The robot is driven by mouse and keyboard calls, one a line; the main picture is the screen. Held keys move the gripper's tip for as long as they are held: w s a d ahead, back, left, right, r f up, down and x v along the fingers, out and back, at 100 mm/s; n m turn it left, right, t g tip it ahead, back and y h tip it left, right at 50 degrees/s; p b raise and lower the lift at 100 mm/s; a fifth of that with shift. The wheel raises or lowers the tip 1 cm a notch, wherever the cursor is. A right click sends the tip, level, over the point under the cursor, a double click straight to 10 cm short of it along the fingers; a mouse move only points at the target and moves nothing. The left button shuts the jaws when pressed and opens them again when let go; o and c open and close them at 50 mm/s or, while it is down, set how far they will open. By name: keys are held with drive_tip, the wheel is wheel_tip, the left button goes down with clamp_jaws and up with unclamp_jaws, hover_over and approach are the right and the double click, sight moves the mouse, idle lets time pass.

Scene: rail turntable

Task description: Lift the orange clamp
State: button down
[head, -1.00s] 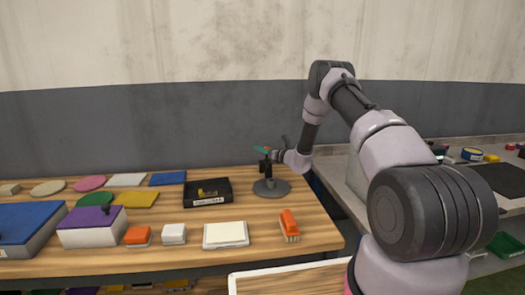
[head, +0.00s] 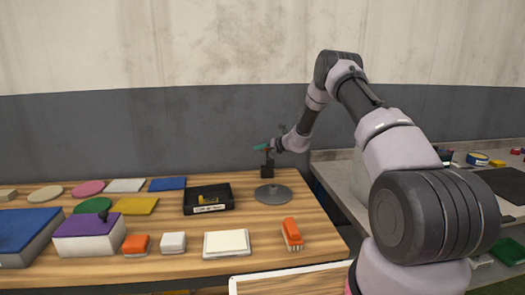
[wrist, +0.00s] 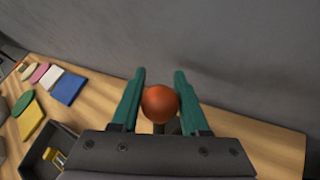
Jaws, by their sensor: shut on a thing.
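The orange clamp shows in the wrist view as a round orange-red knob (wrist: 159,103) between the two green fingers of my gripper (wrist: 160,74). In the head view my gripper (head: 262,147) is shut on its top, and its dark body (head: 267,169) hangs upright below the fingers. The round grey turntable disc (head: 273,194) lies on the wooden table just below the clamp, with a small gap seeming to show between them. The clamp's lower part is hidden in the wrist view.
A black tray with a yellow piece (head: 208,208) stands left of the disc. An orange brush-like block (head: 291,234) and a white block (head: 226,244) lie nearer the front. Coloured flat pieces fill the left. The grey wall (head: 200,130) is close behind.

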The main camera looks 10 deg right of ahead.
drive_tip(key=shift+w+d+f, duration=0.1)
drive_tip(key=shift+d+f, duration=0.05)
drive_tip(key=shift+f, duration=0.7)
drive_tip(key=c, duration=0.7)
unclamp_jaws()
drive_tip(key=shift+o, duration=1.3)
drive_tip(key=shift+w, duration=0.15)
drive_tip(key=shift+r, duration=0.2)
drive_tip(key=v, duration=1)
drive_tip(key=shift+s+d+r, duration=0.15)
drive_tip(key=shift+s+r, duration=0.05)
drive_tip(key=shift+s, duration=0.05)
